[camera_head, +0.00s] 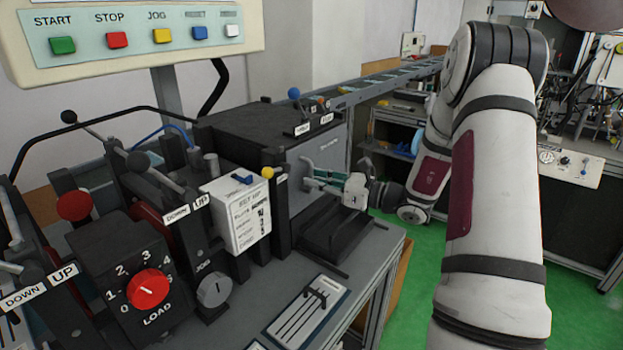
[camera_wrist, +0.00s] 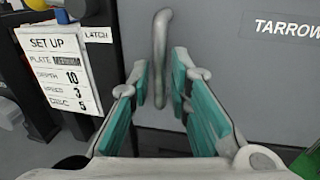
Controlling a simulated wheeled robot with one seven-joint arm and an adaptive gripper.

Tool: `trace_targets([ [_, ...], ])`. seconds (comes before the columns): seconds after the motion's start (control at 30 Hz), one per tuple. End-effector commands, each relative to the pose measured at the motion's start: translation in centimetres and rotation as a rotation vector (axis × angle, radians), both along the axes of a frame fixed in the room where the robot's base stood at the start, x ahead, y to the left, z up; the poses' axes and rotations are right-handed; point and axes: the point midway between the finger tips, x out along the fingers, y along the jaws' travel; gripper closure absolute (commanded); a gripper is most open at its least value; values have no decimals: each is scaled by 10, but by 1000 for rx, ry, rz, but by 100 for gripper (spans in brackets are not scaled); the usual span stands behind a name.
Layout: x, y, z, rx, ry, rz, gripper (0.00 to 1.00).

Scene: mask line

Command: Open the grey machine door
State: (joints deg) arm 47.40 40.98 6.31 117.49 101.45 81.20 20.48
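The grey machine door (camera_wrist: 235,85) fills the upper middle and right of the wrist view and bears the printed word "TARROW", cut off by the frame edge. In the head view the grey door (camera_head: 330,148) is the machine's right-facing side. An upright grey bar handle (camera_wrist: 160,50) stands out from the door. My gripper (camera_wrist: 160,85) is open, with one teal-padded finger on each side of the handle's lower part. Gaps show between pads and handle; how deep the handle sits between them is hard to tell.
A white set-up card (camera_wrist: 60,70) and a latch label (camera_wrist: 97,35) are left of the door. Levers, a red load knob (camera_head: 148,289) and a button panel (camera_head: 140,35) crowd the left. A black tray (camera_head: 343,235) lies below my gripper. Green floor is open to the right.

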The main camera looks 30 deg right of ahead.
Motion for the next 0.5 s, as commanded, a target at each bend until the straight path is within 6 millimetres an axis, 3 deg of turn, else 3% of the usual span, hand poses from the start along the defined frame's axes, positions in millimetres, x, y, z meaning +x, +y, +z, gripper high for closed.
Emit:
trace_targets([
  [0.2, 13, 9, 0, 1, 1, 1, 82],
  [0.5, 14, 9, 0, 0, 0, 0, 84],
])
